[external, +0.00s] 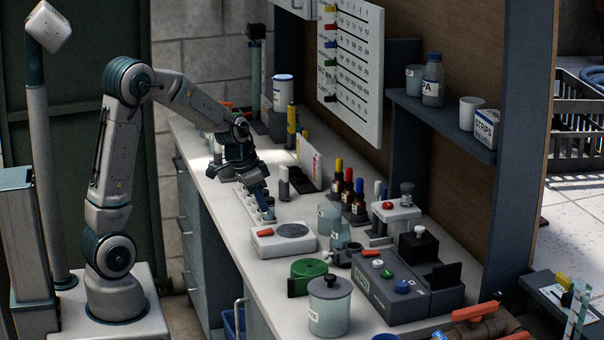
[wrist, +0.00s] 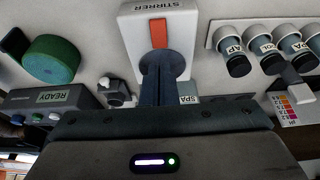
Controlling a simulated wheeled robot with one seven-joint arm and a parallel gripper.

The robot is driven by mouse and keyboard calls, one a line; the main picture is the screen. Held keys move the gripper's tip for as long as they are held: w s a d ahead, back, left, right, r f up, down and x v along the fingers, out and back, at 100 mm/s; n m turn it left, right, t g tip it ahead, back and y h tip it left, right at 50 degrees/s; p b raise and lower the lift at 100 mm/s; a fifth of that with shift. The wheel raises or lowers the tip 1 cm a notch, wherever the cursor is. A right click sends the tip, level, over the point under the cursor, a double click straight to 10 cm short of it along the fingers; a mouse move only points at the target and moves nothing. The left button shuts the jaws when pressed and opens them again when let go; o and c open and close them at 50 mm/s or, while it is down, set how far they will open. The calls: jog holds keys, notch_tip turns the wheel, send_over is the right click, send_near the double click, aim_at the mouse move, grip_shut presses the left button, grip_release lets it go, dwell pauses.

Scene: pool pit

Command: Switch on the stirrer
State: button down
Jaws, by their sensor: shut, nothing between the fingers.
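The stirrer (external: 269,246) is a low white box with a round grey plate (external: 292,231) and an orange-red switch (external: 264,232) on top. In the wrist view the stirrer (wrist: 133,35) carries a STIRRER label, and its orange switch (wrist: 158,33) lies just beyond my fingertips. My gripper (external: 262,188) is shut and empty, above the bench and behind the stirrer in the external view. In the wrist view my gripper (wrist: 165,68) covers part of the dark round plate. I see a gap to the stirrer in the external view; the switch's position is unclear.
A rack of capped vials (wrist: 272,50) stands close beside the stirrer. A green round object (external: 309,267) and a grey READY device (external: 390,285) stand in front. Brown dropper bottles (external: 348,191) stand behind. The bench's left edge is mostly clear.

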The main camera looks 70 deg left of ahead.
aim_at(268, 230)
jog(key=shift+s+x, duration=0.2)
jog(key=shift+x, duration=1.15)
jog(key=shift+s+x, duration=0.2)
jog(key=shift+x, duration=1.1)
jog(key=shift+f, duration=0.15)
jog(key=shift+p, duration=0.55)
jog(key=shift+w+g+p, duration=0.1)
jog(key=shift+g+p, duration=0.2)
jog(key=shift+p, duration=0.25)
jog(key=shift+f+b, duration=0.25)
jog(key=shift+b, duration=0.05)
jog(key=shift+s, duration=0.2)
jog(key=shift+s+b, duration=0.55)
jog(key=shift+s, duration=0.1)
